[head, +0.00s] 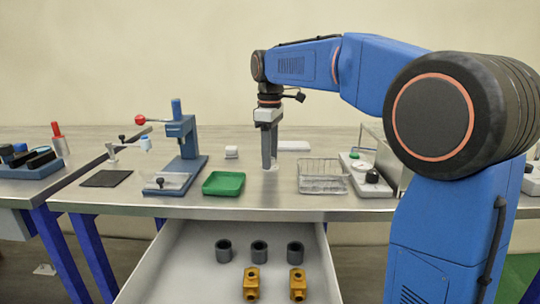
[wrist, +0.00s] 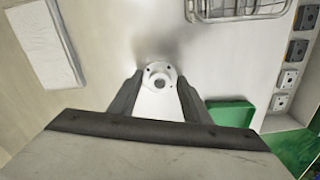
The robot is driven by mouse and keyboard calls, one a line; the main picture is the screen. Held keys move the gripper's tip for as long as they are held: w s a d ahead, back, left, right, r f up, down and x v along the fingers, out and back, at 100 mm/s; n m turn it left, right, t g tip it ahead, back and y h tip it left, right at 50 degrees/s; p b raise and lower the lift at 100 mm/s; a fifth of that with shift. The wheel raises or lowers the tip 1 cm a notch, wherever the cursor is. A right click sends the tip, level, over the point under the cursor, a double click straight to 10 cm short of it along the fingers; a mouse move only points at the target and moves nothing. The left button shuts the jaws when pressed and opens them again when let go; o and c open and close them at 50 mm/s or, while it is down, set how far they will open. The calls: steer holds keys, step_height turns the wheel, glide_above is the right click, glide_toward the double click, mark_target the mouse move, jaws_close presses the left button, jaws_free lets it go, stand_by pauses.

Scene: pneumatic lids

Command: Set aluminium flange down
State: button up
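The aluminium flange (wrist: 158,76) is a pale round piece with a central hole and small bolt holes. In the wrist view it sits between the two fingertips, which appear to touch its sides. My gripper (wrist: 160,80) is shut on it. In the head view my gripper (head: 269,160) points straight down over the bench, between the green tray and the wire basket.
The green tray (head: 223,183) stands left of my gripper and the wire basket (head: 322,178) right. A blue press (head: 182,140) stands left. The open drawer (head: 185,262) holds dark rings and yellow fittings.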

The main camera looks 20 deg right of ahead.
step_height(320, 180, up, 12)
steer(key=shift+r, duration=0.15)
stand_by(0.5)
